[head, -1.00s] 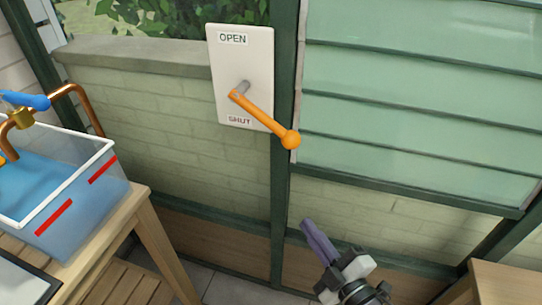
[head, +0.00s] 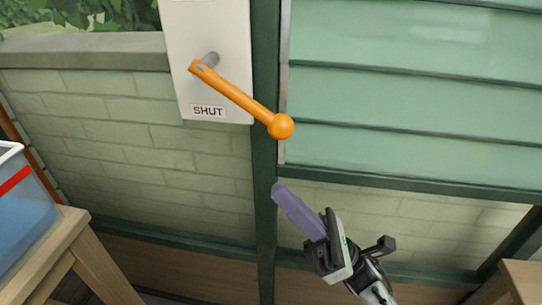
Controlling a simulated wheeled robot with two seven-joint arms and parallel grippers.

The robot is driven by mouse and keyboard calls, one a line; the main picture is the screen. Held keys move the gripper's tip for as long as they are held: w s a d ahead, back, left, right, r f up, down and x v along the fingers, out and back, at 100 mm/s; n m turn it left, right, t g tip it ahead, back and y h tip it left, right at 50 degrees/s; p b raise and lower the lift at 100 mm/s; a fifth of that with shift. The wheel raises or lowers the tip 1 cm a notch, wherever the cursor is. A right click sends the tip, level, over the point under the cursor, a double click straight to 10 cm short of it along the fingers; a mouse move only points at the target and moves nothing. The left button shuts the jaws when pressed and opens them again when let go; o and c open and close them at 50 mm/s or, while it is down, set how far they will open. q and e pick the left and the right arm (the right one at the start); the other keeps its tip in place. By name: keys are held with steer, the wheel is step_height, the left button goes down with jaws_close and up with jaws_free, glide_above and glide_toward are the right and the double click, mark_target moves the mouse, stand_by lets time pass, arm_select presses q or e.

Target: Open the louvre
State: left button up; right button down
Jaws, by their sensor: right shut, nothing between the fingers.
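The orange louvre lever (head: 236,95) is mounted on a white wall plate (head: 208,20). It slants down to the right and ends in a round knob (head: 281,126), near the SHUT label (head: 208,111). The OPEN label is out of the picture. The louvre (head: 400,95), with wide green slats lying flat against each other, is right of the lever. My right gripper (head: 277,190) is below the knob, apart from it. Its purple fingers are shut and empty, pointing up and left. My left gripper is not in view.
A dark green post (head: 264,215) runs down behind the knob. A water tank (head: 25,215) with a red mark stands on a wooden table (head: 50,245) at the left. Another wooden surface (head: 525,280) is at the lower right. Space between gripper and knob is clear.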

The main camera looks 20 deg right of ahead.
steer(key=w+a+r+p, duration=0.1)
steer(key=w+a+r, duration=0.1)
steer(key=r, duration=0.8)
steer(key=shift+w+a+r+p, duration=0.25)
steer(key=shift+w+a+p, duration=0.1)
steer(key=shift+w, duration=0.35)
